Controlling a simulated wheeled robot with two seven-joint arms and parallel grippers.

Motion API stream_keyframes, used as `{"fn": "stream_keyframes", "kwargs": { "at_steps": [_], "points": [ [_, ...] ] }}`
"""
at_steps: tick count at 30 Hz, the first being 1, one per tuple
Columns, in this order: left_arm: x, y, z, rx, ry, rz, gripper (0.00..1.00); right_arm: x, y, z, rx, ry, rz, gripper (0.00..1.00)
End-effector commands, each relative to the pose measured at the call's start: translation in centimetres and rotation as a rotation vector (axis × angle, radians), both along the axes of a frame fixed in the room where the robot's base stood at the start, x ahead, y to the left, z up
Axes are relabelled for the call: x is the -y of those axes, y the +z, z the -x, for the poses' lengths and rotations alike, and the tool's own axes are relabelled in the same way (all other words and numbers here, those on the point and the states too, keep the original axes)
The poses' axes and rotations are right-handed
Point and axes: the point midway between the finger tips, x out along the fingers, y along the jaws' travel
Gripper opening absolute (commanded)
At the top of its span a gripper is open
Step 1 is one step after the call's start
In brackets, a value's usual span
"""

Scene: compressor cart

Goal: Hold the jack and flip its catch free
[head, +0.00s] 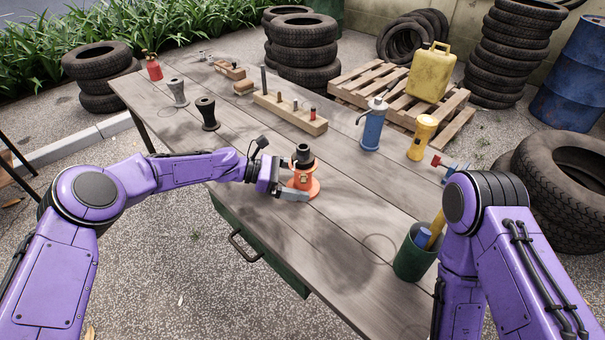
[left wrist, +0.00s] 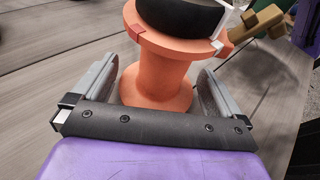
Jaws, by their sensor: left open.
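The jack (head: 303,182) is an orange spool-shaped body with a black top, standing upright on the wooden table. My left gripper (head: 292,185) reaches it from the left, open. In the left wrist view the jack's orange body (left wrist: 157,82) stands between the two grey fingers, with a gap showing at least on the left. A brass-coloured piece (left wrist: 258,22) sticks out at the jack's upper right, and a small pale tab and a red mark sit on its rim. I cannot tell which piece is the catch. My right arm comes in at the right; its gripper does not show.
The table front around the jack is clear.

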Motion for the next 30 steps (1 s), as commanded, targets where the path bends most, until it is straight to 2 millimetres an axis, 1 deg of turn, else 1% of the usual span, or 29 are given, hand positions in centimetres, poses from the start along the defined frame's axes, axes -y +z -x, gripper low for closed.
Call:
{"fn": "stream_keyframes", "kwargs": {
  "at_steps": [6, 7, 8, 9, 11, 12, 13, 30],
  "points": [
    [0.14, 0.05, 0.01, -0.001, -0.002, 0.000, 1.00, 0.00, 0.05, 0.02, 0.000, 0.000, 0.000, 0.83],
    [0.14, 0.05, 0.01, -0.001, -0.002, 0.000, 0.97, 0.00, 0.05, 0.02, 0.000, 0.000, 0.000, 0.83],
    [0.13, 0.06, 0.01, -0.001, -0.002, 0.000, 0.87, -0.01, 0.05, 0.02, 0.000, 0.000, 0.000, 0.83],
    [0.13, 0.06, 0.02, 0.000, -0.002, 0.000, 0.74, 0.00, 0.05, 0.01, 0.000, 0.000, 0.000, 0.83],
    [0.13, 0.07, 0.03, 0.000, -0.002, 0.000, 0.54, 0.00, 0.05, 0.01, 0.000, 0.000, 0.000, 0.83],
    [0.12, 0.06, 0.03, 0.000, -0.002, 0.000, 0.41, 0.00, 0.05, 0.01, 0.000, 0.000, 0.000, 0.83],
    [0.13, 0.07, 0.04, 0.000, -0.002, 0.000, 0.34, 0.00, 0.04, 0.01, 0.000, 0.000, 0.000, 0.83],
    [0.16, 0.16, 0.04, 0.001, -0.003, 0.001, 0.34, 0.00, 0.05, 0.01, 0.000, 0.000, 0.000, 0.83]
  ]
}}
